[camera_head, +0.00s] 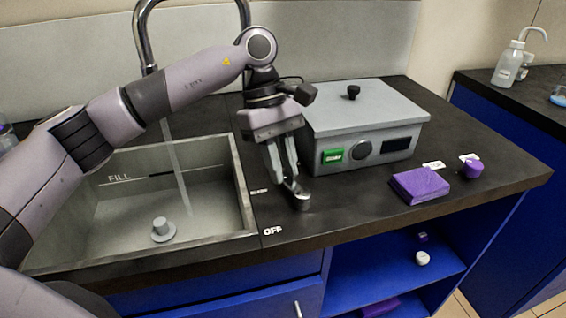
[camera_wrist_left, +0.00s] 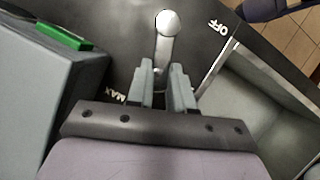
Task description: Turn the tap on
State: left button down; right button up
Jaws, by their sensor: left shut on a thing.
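The chrome tap (camera_head: 147,35) arches over the sink (camera_head: 245,190) at the left. A thin grey stream (camera_head: 178,170) like water falls from it into the basin. The tap's metal lever (camera_head: 302,202) lies low over the counter right of the sink, its round end toward the front. My left gripper (camera_head: 287,180) reaches down from above and is shut on the lever. In the left wrist view the gripper (camera_wrist_left: 163,70) has a finger on each side of the lever (camera_wrist_left: 166,35). The OFF label (camera_head: 272,231) is near the lever's end; the MAX label (camera_wrist_left: 114,96) is farther back. My right gripper is out of view.
A grey box (camera_head: 365,105) with a green switch (camera_head: 333,155) stands close right of the gripper. A purple block (camera_head: 420,186) and a purple knob-like piece (camera_head: 471,168) lie farther right. A plug (camera_head: 162,229) stands in the sink. Blue shelves (camera_head: 390,275) are below.

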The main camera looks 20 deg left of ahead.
pick_arm(q)
jog(key=c, duration=1)
grip_release()
jog(key=shift+r, duration=0.15)
jog(key=v, duration=0.7)
